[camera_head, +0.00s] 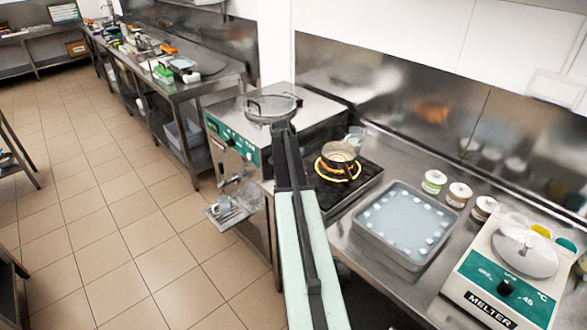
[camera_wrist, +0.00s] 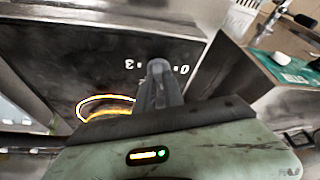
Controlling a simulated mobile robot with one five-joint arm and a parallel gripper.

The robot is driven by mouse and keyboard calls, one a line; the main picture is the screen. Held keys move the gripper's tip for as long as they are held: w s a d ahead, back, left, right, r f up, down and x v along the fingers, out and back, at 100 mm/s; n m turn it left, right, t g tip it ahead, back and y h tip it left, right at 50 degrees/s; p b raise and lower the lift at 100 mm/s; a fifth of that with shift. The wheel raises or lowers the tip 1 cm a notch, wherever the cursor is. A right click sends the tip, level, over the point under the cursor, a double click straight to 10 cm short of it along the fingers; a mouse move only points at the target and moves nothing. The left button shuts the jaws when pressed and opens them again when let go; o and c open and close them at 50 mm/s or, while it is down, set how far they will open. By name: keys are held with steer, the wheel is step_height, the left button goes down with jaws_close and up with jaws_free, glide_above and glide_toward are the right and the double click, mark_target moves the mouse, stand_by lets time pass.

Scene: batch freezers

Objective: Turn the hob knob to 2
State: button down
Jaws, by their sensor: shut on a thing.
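The black hob (camera_head: 336,193) sits on the steel counter, with a small pot (camera_head: 339,154) on its glowing orange ring. In the wrist view, the hob's dark surface (camera_wrist: 65,60) and part of the glowing ring (camera_wrist: 104,106) show left of my gripper. My gripper (camera_wrist: 158,85) is shut on the hob knob (camera_wrist: 158,66), whose rounded grey top shows at the fingertips. A white 3 and a white 0 are visible on either side of the knob. The other marks and the knob's pointer are hidden or too small to read. The knob is hidden in the head view.
To the right are a steel tray (camera_head: 405,225), several small jars (camera_head: 434,181) and the melter (camera_head: 505,275). The tiled floor (camera_head: 130,220) at left is clear.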

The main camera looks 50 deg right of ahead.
steer(key=m, duration=0.2)
steer(key=m+g, duration=0.2)
steer(key=m, duration=0.1)
steer(key=shift+w+m, duration=0.25)
steer(key=shift+m, duration=0.05)
steer(key=m+g, duration=0.1)
steer(key=m, duration=0.3)
steer(key=shift+m+g+y, duration=0.3)
steer(key=shift+g, duration=0.1)
steer(key=c, duration=1.4)
jaws_free()
steer(key=shift+c, duration=0.2)
steer(key=p+v, duration=0.7)
steer(key=shift+r, duration=0.35)
